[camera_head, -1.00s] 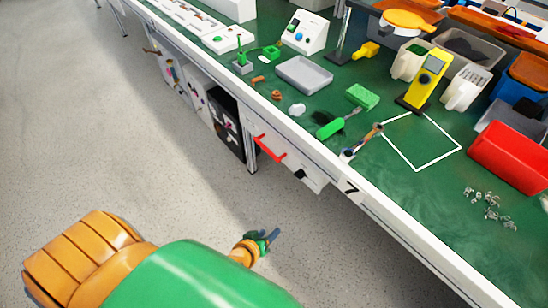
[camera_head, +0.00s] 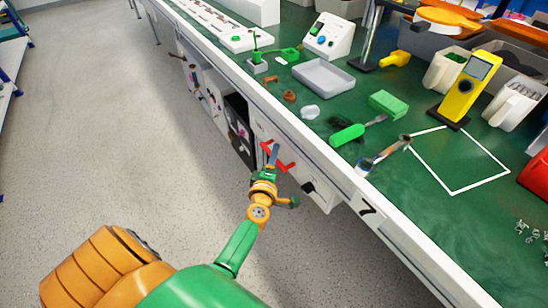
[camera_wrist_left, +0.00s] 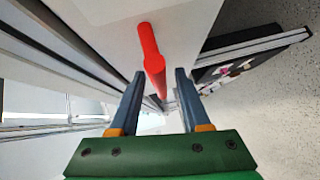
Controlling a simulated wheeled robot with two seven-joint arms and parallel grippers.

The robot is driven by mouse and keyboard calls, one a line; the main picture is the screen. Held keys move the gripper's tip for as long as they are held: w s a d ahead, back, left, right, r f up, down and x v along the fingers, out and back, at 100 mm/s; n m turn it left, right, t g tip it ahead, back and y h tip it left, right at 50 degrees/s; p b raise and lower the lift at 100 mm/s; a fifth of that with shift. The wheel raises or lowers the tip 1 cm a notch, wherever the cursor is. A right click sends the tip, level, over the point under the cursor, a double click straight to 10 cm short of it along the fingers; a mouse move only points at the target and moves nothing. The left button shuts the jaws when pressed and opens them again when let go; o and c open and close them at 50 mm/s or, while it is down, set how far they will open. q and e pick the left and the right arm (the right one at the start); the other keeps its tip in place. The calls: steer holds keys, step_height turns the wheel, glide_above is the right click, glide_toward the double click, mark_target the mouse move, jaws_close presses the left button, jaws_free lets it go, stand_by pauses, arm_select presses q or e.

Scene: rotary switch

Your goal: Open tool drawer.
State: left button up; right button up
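The tool drawer (camera_head: 305,167) is a white-fronted unit under the green bench, with a red bar handle (camera_head: 284,166) on its front. It looks closed. My left gripper (camera_head: 274,152) is at the handle, its fingers covering part of it in the head view. In the left wrist view the red handle (camera_wrist_left: 150,55) runs between the two spread fingers of my left gripper (camera_wrist_left: 160,74). The fingers are open, with a gap on each side of the handle. My right gripper is not in view.
A black knob or lock (camera_head: 308,187) sits on the white front right of the handle. A dark open cabinet (camera_head: 240,130) stands left of the drawer. The green bench top (camera_head: 400,225) above holds a grey tray (camera_head: 323,76) and tools. The grey floor (camera_head: 130,150) is clear.

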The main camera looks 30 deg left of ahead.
arm_select(q)
jaws_close()
stand_by(1.2)
